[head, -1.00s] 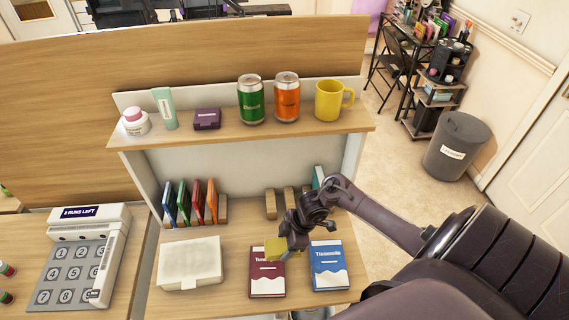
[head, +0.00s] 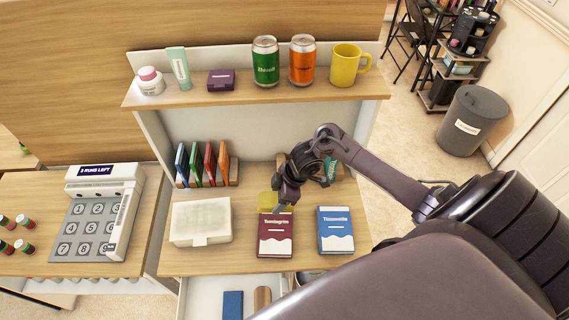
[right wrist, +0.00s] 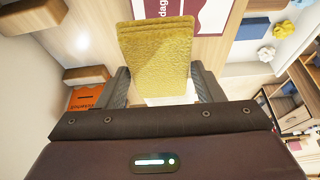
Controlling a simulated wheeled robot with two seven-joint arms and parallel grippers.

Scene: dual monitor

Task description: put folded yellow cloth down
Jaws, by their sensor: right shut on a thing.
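The folded yellow cloth (head: 267,201) is a small thick square at the far edge of the dark red book on the desk. My right gripper (head: 279,205) is shut on it. In the right wrist view the cloth (right wrist: 158,58) stands out between the two fingers of my right gripper (right wrist: 158,88), with its folded layers at the far end. The dark red book lies beyond it there. Whether the cloth touches the desk or the book cannot be told. My left gripper is not in view.
The dark red book (head: 275,236) and a blue book (head: 336,231) lie side by side. A white box (head: 201,222) stands to their left. Upright coloured folders (head: 202,165) stand behind it. The shelf (head: 240,96) above holds cans and a yellow mug (head: 345,66). An open drawer (head: 205,297) is below.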

